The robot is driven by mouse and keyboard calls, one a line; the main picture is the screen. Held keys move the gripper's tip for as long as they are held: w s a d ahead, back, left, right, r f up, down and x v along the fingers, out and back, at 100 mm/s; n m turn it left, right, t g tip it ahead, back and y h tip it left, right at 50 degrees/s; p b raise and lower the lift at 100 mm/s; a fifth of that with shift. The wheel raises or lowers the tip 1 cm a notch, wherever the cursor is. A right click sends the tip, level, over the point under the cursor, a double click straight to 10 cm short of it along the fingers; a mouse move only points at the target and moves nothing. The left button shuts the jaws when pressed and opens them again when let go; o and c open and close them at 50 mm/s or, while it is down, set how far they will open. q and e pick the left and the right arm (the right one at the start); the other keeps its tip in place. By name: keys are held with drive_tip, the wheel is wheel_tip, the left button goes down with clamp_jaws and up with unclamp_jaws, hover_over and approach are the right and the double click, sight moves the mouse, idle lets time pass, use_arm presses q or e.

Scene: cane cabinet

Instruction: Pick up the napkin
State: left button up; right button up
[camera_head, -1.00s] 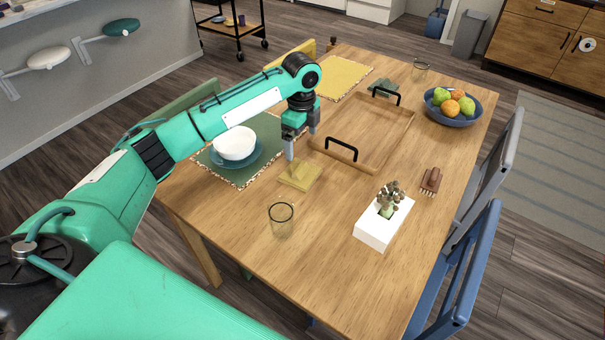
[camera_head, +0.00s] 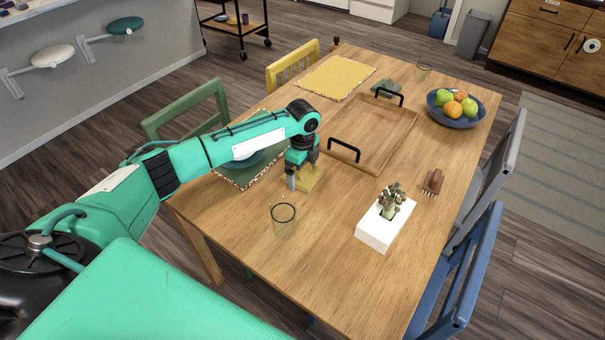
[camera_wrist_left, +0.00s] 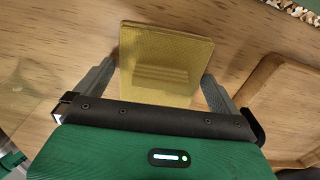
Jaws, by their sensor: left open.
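The napkin (camera_head: 309,179) is a folded yellow cloth lying on the wooden table. It also shows in the left wrist view (camera_wrist_left: 163,62), between the two fingers. My left gripper (camera_head: 303,178) is open, low over the napkin, with the fingers on either side of it. In the wrist view, the left gripper (camera_wrist_left: 157,85) has one finger at each side edge of the napkin. I cannot tell whether the fingers touch it. The arm hides part of the napkin in the head view. My right gripper is not in view.
A drinking glass (camera_head: 283,221) stands near the gripper. A wooden tray (camera_head: 351,163) with black handles lies just behind it. A white planter (camera_head: 374,236) stands to the right. A green placemat (camera_head: 233,178) with a bowl, mostly hidden by my arm, is on the left.

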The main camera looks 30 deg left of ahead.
use_arm(q)
drive_tip(key=c, duration=0.7)
drive_tip(key=shift+r, duration=0.1)
